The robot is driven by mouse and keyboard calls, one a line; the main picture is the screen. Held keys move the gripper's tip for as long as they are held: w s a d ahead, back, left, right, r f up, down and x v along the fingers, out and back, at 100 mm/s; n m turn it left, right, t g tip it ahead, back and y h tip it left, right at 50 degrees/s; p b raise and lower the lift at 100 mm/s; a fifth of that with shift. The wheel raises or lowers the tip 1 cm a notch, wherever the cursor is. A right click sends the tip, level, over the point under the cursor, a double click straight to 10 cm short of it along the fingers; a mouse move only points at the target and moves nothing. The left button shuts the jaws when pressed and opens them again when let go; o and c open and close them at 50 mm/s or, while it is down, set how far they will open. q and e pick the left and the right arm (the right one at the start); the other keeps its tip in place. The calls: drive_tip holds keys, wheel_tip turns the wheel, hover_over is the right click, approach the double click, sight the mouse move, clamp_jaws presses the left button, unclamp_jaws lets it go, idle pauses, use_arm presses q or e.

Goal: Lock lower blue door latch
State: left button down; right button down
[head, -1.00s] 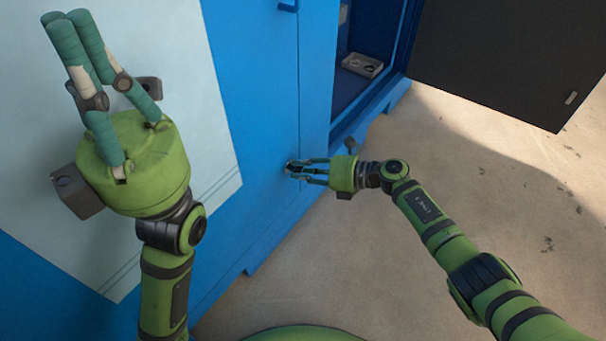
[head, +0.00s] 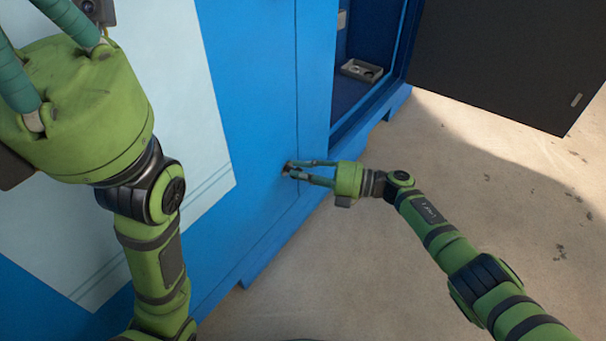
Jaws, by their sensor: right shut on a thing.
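The blue door (head: 256,110) with a pale panel stands at the left of the head view. The lower latch (head: 287,168) is a small dark, reddish piece low on the blue door, near its right edge. My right gripper (head: 291,170) reaches it from the right, with its fingers shut on the latch. The fingertips hide most of the latch, so its exact angle cannot be told. My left gripper (head: 50,60) is large at the upper left, in front of the pale panel and away from the latch. Its fingertips are outside the picture.
To the right of the blue door is an open compartment with a small grey tray (head: 362,70) inside. A dark open door panel (head: 490,60) stands at the upper right. The concrete floor (head: 480,180) is clear around my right arm.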

drive_tip(key=shift+a+r, duration=0.15)
drive_tip(key=shift+a, duration=0.05)
idle(0.3)
drive_tip(key=c, duration=1.2)
unclamp_jaws()
drive_tip(key=shift+d, duration=0.1)
drive_tip(key=v, duration=1.2)
